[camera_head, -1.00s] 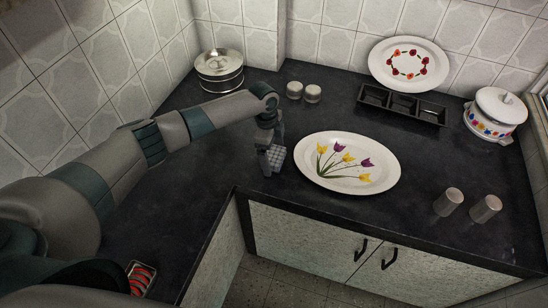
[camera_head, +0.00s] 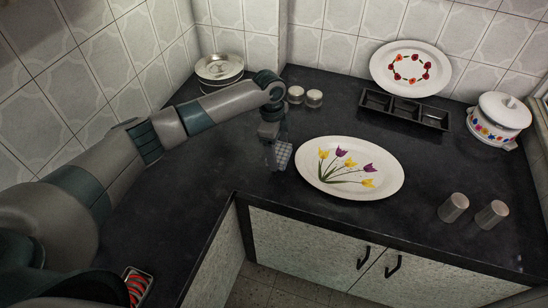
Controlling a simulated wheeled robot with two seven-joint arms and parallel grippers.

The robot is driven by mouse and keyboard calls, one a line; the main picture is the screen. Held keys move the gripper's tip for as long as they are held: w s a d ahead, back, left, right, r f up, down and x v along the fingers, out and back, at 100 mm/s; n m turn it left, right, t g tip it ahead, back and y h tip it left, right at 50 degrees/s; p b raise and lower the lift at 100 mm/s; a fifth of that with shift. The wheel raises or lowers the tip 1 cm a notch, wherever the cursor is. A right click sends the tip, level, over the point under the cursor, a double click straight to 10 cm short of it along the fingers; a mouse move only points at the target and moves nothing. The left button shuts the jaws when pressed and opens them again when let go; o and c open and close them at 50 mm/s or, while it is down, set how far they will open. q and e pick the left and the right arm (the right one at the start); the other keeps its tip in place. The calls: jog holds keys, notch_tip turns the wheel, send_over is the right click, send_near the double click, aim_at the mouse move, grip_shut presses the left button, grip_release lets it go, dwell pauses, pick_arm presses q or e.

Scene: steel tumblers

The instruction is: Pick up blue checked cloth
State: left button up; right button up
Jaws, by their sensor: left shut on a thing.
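The blue checked cloth (camera_head: 284,154) is a small piece beside the left rim of the tulip plate. My left gripper (camera_head: 276,160) points down at it and is shut on it. The gripper fingers hide part of the cloth. Whether the cloth is clear of the counter is hard to tell. My right gripper is not in view.
An oval tulip plate (camera_head: 322,182) lies just right of the cloth. Two small shakers (camera_head: 314,98), a black divided tray (camera_head: 404,107), a white pot (camera_head: 497,122) and a steel container (camera_head: 219,67) stand behind. Two steel tumblers (camera_head: 453,207) stand at right on the dark counter (camera_head: 200,165).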

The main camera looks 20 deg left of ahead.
pick_arm(q)
jog(key=s+d+r+b, duration=0.2)
jog(key=d+r, duration=0.4)
jog(key=d, duration=0.3)
jog(key=shift+s+d+b, duration=0.25)
jog(key=shift+d+b, duration=0.15)
jog(key=shift+b, duration=0.1)
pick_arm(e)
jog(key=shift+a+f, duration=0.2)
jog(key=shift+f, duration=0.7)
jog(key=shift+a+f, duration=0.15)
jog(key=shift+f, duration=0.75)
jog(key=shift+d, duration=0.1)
pick_arm(q)
jog(key=shift+o, duration=0.9)
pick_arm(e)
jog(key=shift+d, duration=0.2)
